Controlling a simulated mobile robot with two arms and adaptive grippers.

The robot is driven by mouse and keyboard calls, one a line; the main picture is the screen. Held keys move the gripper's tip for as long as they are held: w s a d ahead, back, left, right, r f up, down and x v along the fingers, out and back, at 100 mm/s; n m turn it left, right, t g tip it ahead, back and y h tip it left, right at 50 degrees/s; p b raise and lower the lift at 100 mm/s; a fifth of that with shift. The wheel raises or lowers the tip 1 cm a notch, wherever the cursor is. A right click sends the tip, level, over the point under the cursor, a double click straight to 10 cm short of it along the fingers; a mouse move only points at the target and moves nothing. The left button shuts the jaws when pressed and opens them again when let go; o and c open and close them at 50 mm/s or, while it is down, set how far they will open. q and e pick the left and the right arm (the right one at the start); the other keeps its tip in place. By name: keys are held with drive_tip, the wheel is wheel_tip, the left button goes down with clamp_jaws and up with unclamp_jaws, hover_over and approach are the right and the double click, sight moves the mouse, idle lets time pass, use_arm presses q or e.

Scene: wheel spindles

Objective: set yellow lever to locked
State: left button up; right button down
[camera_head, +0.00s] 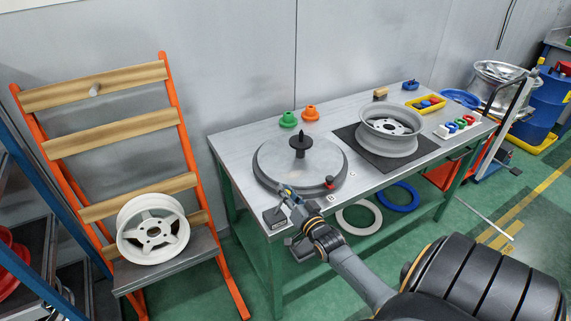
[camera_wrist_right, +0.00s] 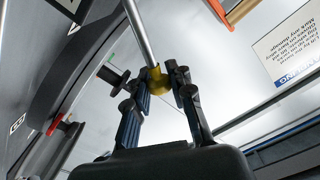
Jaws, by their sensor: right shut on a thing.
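The yellow lever shows in the right wrist view as a grey rod with a yellow knob (camera_wrist_right: 157,82) at its end. My right gripper (camera_wrist_right: 160,86) is shut on this knob, with one finger on each side. In the head view my right gripper (camera_head: 289,196) is at the table's front left corner, beside the round grey turntable (camera_head: 272,170). Only a small yellow bit of the lever shows there; the fingers hide most of it. A small dark block (camera_head: 273,217) sits beside the gripper. My left gripper is out of view.
A black spindle (camera_head: 300,143) stands on the turntable, and a red knob (camera_head: 330,182) is at its rim. A wheel rim (camera_head: 391,140) lies on a dark mat to the right. An orange rack (camera_head: 185,150) is left.

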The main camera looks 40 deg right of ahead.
drive_tip(key=shift+s+f, duration=0.15)
drive_tip(key=shift+f, duration=0.25)
drive_tip(key=c, duration=1.3)
unclamp_jaws()
drive_tip(key=shift+o, duration=0.7)
drive_tip(key=shift+r, duration=0.25)
drive_tip(key=v, duration=1.2)
